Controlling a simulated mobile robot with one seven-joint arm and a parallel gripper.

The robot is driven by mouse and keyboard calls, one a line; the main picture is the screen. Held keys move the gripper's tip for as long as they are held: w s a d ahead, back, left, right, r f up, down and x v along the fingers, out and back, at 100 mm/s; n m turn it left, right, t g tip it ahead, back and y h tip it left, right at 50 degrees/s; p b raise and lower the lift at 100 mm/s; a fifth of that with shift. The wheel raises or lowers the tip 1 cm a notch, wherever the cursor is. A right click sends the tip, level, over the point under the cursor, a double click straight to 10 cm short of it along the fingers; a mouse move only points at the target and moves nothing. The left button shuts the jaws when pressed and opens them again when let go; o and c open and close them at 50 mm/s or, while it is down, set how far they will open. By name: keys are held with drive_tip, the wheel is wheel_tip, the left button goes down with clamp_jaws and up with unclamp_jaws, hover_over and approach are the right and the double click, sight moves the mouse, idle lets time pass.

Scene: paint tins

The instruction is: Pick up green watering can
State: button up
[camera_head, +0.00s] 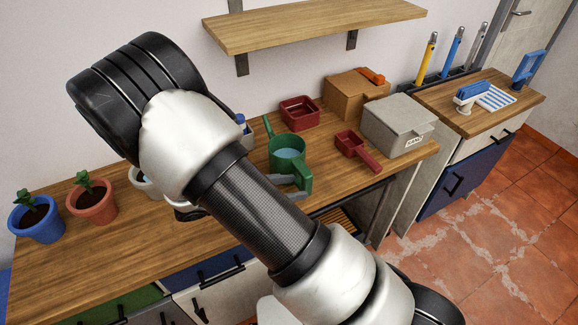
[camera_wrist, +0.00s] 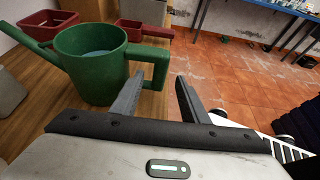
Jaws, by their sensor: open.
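The green watering can (camera_head: 287,148) stands upright on the wooden workbench, with water visible inside, its spout to the back left and its handle towards the front right. In the wrist view the green watering can (camera_wrist: 92,72) is close, just beyond my gripper at upper left. My gripper (camera_wrist: 160,82) is open and empty. Its two fingers point towards the can's handle (camera_wrist: 160,62), with the left fingertip close to the handle's lower end; I cannot tell whether they touch. In the head view my arm hides most of the gripper.
A red scoop (camera_head: 357,150), a dark red tray (camera_head: 299,112), a grey box (camera_head: 398,125) and a cardboard box (camera_head: 355,92) stand right of and behind the can. Potted plants in blue (camera_head: 36,216) and terracotta (camera_head: 92,200) pots stand left. A shelf (camera_head: 315,22) hangs above.

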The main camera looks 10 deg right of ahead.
sight(302, 186)
drive_tip(key=shift+x, duration=2.95)
drive_tip(key=shift+a+f, duration=0.1)
clamp_jaws()
